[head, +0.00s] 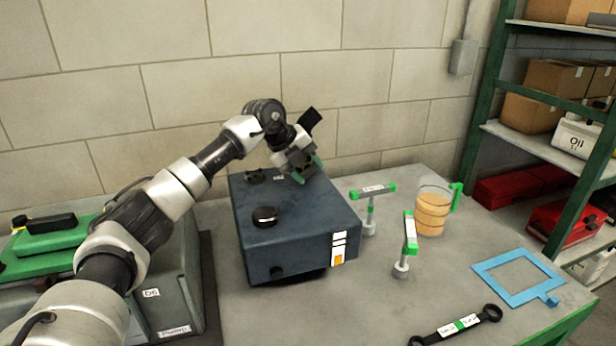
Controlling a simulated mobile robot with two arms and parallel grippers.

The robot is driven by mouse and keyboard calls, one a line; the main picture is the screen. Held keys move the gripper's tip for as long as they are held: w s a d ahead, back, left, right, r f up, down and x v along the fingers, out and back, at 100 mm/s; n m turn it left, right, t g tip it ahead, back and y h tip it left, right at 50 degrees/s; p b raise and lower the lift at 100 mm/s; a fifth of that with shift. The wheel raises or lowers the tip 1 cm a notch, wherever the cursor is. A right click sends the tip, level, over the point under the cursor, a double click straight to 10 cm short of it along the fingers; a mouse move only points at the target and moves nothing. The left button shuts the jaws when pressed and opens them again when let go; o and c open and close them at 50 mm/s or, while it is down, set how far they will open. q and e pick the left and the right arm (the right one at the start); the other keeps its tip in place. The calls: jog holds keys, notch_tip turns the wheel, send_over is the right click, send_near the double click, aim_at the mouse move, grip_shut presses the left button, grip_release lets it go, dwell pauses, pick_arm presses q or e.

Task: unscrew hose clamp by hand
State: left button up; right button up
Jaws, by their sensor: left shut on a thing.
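My left gripper (307,171) reaches over the far right top edge of a dark blue box (300,225). Its green-tipped fingers are shut on a small dark part at the box top. The fingers mostly hide this part, and I cannot make out whether it is the hose clamp. No other hose clamp can be clearly told in the head view. Two black caps, one near (265,216) and one far (256,176), sit on the box's top. My right gripper is not in view.
Two green-ended T-handled tools, (371,208) and (402,262), stand right of the box. A grey pump unit (170,290) stands left; a shelf (540,145) stands right.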

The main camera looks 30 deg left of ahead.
pick_arm(q)
jog(key=o, duration=0.9)
